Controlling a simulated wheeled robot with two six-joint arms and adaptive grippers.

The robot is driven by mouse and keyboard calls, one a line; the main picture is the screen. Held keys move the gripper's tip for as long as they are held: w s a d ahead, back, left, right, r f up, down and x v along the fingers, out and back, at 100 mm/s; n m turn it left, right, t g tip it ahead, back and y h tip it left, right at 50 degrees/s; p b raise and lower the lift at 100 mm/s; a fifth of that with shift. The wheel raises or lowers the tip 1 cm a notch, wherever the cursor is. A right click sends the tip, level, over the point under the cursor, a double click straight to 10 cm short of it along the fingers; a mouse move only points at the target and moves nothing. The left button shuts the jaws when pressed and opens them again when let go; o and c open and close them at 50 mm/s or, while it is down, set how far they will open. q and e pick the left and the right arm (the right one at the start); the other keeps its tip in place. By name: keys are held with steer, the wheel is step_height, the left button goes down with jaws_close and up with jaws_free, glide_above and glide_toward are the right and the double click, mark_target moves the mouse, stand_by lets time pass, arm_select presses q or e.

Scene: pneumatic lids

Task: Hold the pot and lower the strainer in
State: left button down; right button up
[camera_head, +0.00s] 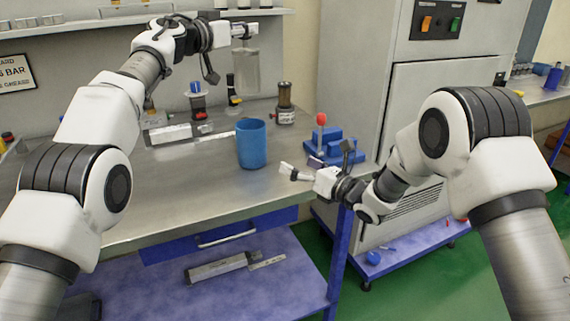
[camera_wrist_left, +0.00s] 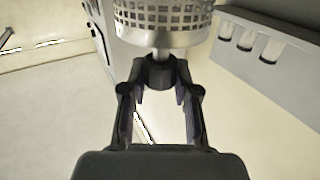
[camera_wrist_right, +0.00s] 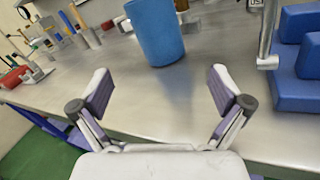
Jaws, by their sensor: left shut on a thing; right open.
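The pot is a blue cup-like vessel (camera_head: 251,145) standing upright on the metal bench; it also shows in the right wrist view (camera_wrist_right: 155,30). The strainer is a grey perforated metal cylinder (camera_head: 245,72), seen close in the left wrist view (camera_wrist_left: 163,22). My left gripper (camera_head: 244,32) is shut on the strainer's top and holds it upright in the air above and behind the pot, apart from it. My right gripper (camera_head: 287,172) is open and empty at the bench's front edge, to the right of the pot and apart from it. The pot's inside is mostly hidden.
The metal bench (camera_head: 185,185) has free room left of the pot. Blue blocks with a red-knobbed lever (camera_head: 330,145) stand to the right, close to my right gripper. Several pneumatic parts stand at the back, including a brown-topped cylinder (camera_head: 285,103). A shelf (camera_head: 90,27) runs above.

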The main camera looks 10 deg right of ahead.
mark_target(261, 152)
steer(key=shift+w+a+f+n+h, duration=0.15)
steer(key=shift+a+n+h, duration=0.15)
steer(key=shift+a, duration=0.25)
steer(key=shift+w+a+f+n+h, duration=0.2)
steer(key=shift+a+n, duration=0.1)
steer(key=shift+a, duration=0.25)
arm_select(q)
steer(key=shift+s+d+r, duration=0.1)
steer(key=shift+s, duration=0.05)
arm_select(e)
steer(key=shift+w+a+f+n+t, duration=0.1)
steer(key=shift+w+a+n+t, duration=0.05)
steer(key=shift+a+n+t, duration=0.35)
steer(key=x, duration=1.1)
steer(key=shift+w+a+f, duration=0.2)
steer(key=shift+w+f, duration=0.1)
steer(key=shift+w, duration=0.1)
steer(key=c, duration=1.1)
arm_select(q)
step_height(261, 152, down, 5)
steer(key=shift+r, duration=0.5)
arm_select(e)
steer(key=shift+s, duration=0.1)
